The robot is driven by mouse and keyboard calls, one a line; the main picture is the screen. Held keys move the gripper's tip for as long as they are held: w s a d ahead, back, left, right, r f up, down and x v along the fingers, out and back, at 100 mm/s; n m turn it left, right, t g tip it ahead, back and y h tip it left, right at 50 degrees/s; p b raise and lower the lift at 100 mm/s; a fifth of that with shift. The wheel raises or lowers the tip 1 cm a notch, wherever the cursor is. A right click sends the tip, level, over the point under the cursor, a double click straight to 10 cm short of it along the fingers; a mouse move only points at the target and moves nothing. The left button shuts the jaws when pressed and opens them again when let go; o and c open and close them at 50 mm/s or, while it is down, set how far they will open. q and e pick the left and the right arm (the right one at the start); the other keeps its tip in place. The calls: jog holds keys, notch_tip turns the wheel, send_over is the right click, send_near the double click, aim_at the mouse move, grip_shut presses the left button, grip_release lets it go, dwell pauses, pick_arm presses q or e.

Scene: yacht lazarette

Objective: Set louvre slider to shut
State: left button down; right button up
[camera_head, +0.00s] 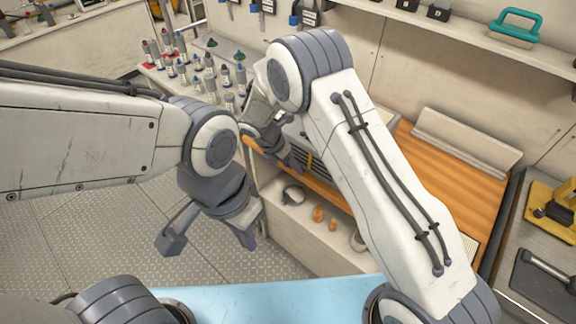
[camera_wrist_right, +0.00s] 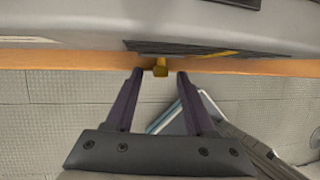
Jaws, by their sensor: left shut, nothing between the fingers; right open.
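A small yellow knob (camera_wrist_right: 160,67), which looks like the slider's handle, shows in the right wrist view in front of an orange wooden edge. My right gripper (camera_wrist_right: 160,74) is open, with one fingertip on each side of the knob and a gap showing on both sides. A dark slatted louvre panel (camera_wrist_right: 190,49) with a yellow strip lies just beyond. In the head view the louvre (camera_head: 304,153) is partly hidden by my right arm and gripper (camera_head: 293,163), and the knob cannot be made out. My left gripper (camera_head: 247,240) is shut and empty, low over the floor.
An orange wooden worktop (camera_head: 450,185) extends right of my right arm. Several bottles (camera_head: 205,75) stand on the bench behind. A shelf below the worktop holds small orange objects (camera_head: 318,214). The patterned floor (camera_head: 110,235) at left is open.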

jog(key=b+v, duration=0.1)
jog(key=v, duration=0.9)
jog(key=shift+a, duration=0.1)
jog(key=s+r+m+g+y, duration=0.1)
jog(key=s+r+m, duration=0.35)
jog(key=s, duration=0.25)
jog(key=s+r+m+y, duration=0.2)
jog(key=s+r+m, duration=0.25)
jog(key=s, duration=0.25)
jog(key=s+d+m+y, duration=0.1)
jog(key=s+m, duration=0.4)
jog(key=s, duration=0.3)
jog(key=s+d+r+m+y, duration=0.1)
jog(key=s+d+m, duration=0.1)
jog(key=s+m, duration=0.3)
jog(key=s, duration=0.3)
jog(key=shift+s+d+m+g, duration=0.2)
jog(key=shift+d+m+g, duration=0.1)
jog(key=shift+g, duration=0.1)
